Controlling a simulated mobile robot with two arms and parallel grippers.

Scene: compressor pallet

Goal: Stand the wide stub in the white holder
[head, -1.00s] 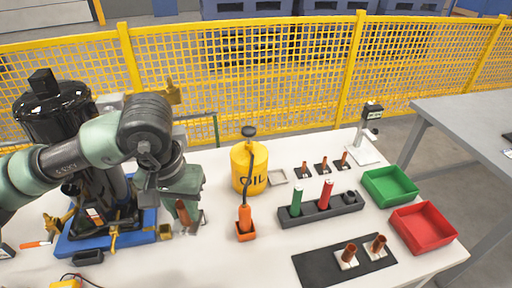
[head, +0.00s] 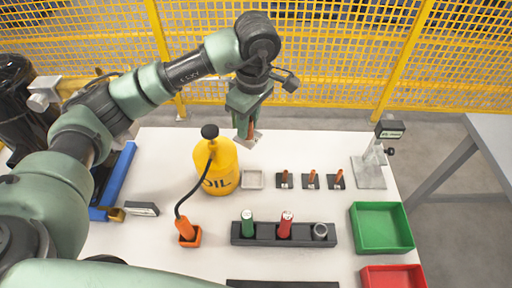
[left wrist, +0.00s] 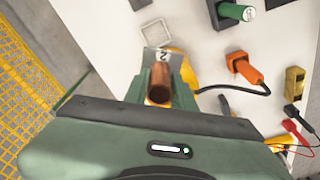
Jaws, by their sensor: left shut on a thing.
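My left gripper (head: 246,125) is shut on a copper-brown stub (left wrist: 159,88), held upright-looking in the air over the far edge of the white table. In the left wrist view the stub looks round and sits between the fingers. A flat grey plate marked 2 (left wrist: 163,60) shows just past it. A pale, shallow square holder (head: 253,179) lies empty on the table, nearer than the gripper and beside the oil can; it also shows in the left wrist view (left wrist: 155,32). I cannot tell for sure that it is the white holder. My right gripper is out of view.
A yellow oil can (head: 222,172) stands left of the square holder. Several small copper pins in dark bases (head: 311,181) are to its right. A dark rack (head: 262,238), an orange tool (head: 186,229), a green bin (head: 381,228) and a red bin (head: 393,277) are nearer.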

